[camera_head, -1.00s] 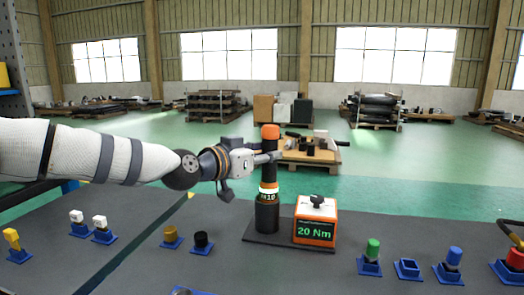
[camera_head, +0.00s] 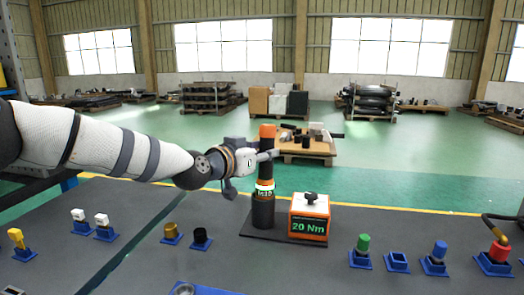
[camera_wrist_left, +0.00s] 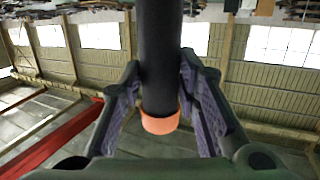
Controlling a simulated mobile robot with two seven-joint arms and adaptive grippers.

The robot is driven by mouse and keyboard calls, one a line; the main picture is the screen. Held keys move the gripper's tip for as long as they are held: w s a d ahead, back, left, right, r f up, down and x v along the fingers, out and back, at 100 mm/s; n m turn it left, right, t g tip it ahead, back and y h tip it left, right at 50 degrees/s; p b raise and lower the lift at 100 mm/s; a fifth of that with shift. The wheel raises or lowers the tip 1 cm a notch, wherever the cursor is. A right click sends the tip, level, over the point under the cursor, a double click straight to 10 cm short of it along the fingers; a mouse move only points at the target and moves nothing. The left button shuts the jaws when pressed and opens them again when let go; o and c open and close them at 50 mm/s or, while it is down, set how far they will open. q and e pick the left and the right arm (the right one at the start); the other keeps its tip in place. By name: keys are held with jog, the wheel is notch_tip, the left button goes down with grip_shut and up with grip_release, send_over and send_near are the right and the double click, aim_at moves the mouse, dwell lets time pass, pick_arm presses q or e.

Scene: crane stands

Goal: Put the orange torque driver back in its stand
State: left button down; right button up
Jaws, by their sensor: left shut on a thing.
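The torque driver (camera_head: 267,163) is a tall black tool with an orange top and an orange band low down. It stands upright at the black cup of its stand (camera_head: 263,212), directly below and in line with it. Whether its foot rests fully inside is hidden. My left gripper (camera_head: 268,156) is shut on the driver's upper shaft, just below the orange top. In the left wrist view the black shaft (camera_wrist_left: 160,60) and its orange end lie between the purple-lined fingers. My right gripper is not in view.
An orange box marked 20 Nm (camera_head: 310,217) sits right of the cup on the dark base plate. Blue holders with small coloured parts stand on both sides, including green (camera_head: 362,243) and black (camera_head: 200,236). One blue holder (camera_head: 397,262) is empty.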

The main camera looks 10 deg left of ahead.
pick_arm(q)
jog(key=shift+f, duration=0.1)
dwell(0.3)
jog(key=shift+s+a+f+b, duration=0.25)
jog(key=shift+b, duration=0.05)
jog(key=shift+s+a+r+h, duration=0.1)
jog(key=shift+s+h, duration=0.15)
jog(key=shift+h, duration=0.25)
jog(key=shift+s+r+t, duration=0.1)
jog(key=shift+r+t, duration=0.1)
jog(key=shift+t, duration=0.1)
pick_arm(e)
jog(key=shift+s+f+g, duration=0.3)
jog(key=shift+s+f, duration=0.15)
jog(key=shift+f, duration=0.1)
